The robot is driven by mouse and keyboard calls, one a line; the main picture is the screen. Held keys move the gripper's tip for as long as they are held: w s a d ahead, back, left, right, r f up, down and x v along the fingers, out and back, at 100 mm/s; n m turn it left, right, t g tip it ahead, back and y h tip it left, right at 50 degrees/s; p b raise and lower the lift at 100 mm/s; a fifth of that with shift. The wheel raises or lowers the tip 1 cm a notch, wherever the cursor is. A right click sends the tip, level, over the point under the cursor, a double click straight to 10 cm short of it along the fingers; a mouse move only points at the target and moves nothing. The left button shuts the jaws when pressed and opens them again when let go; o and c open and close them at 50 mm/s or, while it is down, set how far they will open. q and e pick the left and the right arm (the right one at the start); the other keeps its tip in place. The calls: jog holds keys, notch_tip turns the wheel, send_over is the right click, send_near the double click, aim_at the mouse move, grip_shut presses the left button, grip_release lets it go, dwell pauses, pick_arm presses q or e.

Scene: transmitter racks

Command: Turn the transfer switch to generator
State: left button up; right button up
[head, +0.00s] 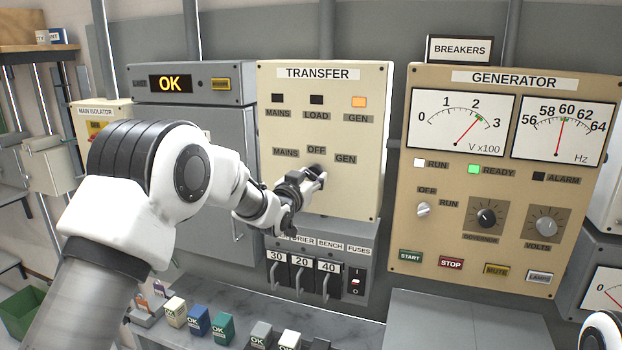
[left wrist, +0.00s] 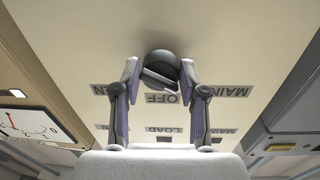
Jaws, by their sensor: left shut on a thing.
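The cream transfer panel (head: 345,195) hangs in the middle of the head view, with MAINS, OFF and GEN position labels. Its GEN lamp (head: 358,102) is lit orange; the MAINS and LOAD lamps are dark. My left gripper (head: 312,180) is at the panel below the OFF label and covers most of the switch there. In the left wrist view, my left gripper (left wrist: 160,75) is shut on the dark round transfer switch knob (left wrist: 160,62), one finger on each side. The labels look upside down there. I cannot tell which label the knob points to. My right gripper is out of view.
The generator panel (head: 480,262) stands to the right, with RUN and READY lamps lit. Fuse holders (head: 302,262) sit just below the transfer panel. Several small coloured blocks stand on the bench (head: 345,325). A grey cabinet (head: 228,130) is at the left.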

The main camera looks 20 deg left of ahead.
pick_arm(q)
jog(key=shift+f+m+b, duration=0.1)
jog(key=shift+m+b, duration=0.6)
jog(key=shift+b, duration=0.3)
jog(key=m+b, duration=0.5)
jog(key=b, duration=0.1)
jog(key=m+b, duration=0.5)
jog(key=b, duration=0.1)
jog(key=m+y+b, duration=0.1)
jog(key=m+b, duration=0.4)
jog(key=b, duration=0.1)
jog(key=shift+a+r+g, duration=0.15)
jog(key=shift+r+g, duration=0.15)
jog(key=shift+r, duration=0.05)
jog(key=m+b, duration=0.2)
jog(key=shift+r+m, duration=0.15)
jog(key=shift+m, duration=0.25)
jog(key=shift+r+m+y+b, duration=0.2)
jog(key=shift+m+b, duration=0.2)
jog(key=shift+m, duration=0.5)
jog(key=shift+r+m+y+b, duration=0.15)
jog(key=shift+m+b, duration=0.25)
jog(key=shift+m, duration=0.5)
jog(key=shift+f, duration=0.1)
